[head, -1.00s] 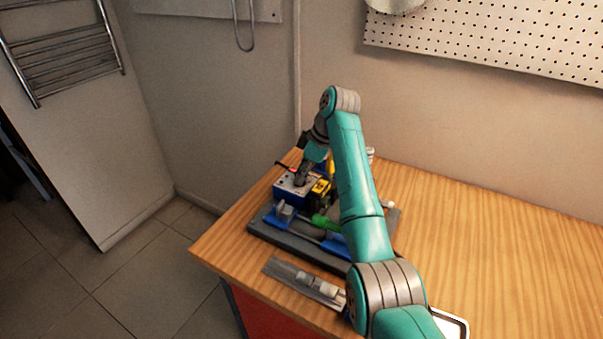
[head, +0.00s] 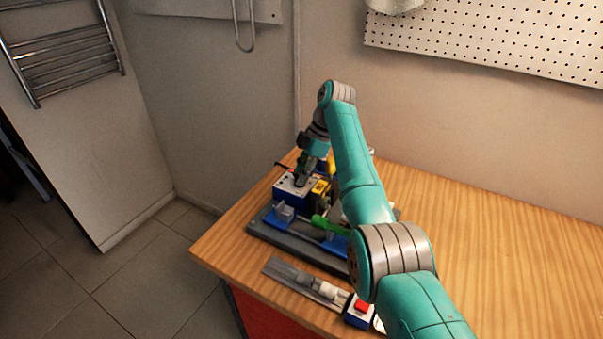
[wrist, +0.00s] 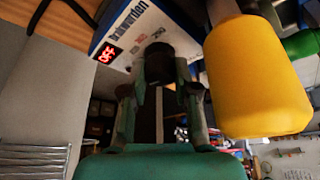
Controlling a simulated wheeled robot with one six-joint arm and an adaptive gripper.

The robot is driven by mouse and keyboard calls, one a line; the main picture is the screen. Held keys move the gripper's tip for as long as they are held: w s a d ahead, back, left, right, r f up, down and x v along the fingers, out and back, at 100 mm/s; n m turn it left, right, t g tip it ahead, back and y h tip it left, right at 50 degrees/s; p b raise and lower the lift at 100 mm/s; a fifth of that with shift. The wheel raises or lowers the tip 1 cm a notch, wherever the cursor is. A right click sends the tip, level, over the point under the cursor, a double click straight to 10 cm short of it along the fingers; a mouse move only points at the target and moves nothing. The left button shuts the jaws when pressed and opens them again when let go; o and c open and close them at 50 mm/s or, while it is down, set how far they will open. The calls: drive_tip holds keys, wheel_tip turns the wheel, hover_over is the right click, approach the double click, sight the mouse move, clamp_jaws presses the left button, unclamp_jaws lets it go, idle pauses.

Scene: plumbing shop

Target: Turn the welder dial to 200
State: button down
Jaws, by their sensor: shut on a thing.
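The welder (head: 284,191) is a small blue box with a white top, at the left end of the bench. In the wrist view its white panel (wrist: 128,25) carries lettering and a lit red display reading OFF (wrist: 106,54). A dark round dial (wrist: 158,48) stands on that panel, mostly hidden by the fingers. My gripper (wrist: 160,72) is shut on the dial, one finger on each side. In the head view my gripper (head: 303,178) points down onto the welder's top. The dial's pointer and scale marks cannot be made out.
A yellow cylinder (wrist: 257,75) stands close to the right of my gripper in the wrist view. A green-handled tool (head: 327,225) lies on the dark base (head: 277,245). A grey rail (head: 293,275) and a red-buttoned box (head: 361,309) lie in front. The bench's right side is clear.

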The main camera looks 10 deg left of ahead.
drive_tip(key=c, duration=0.9)
unclamp_jaws()
drive_tip(key=shift+o, duration=0.2)
drive_tip(key=v, duration=1.2)
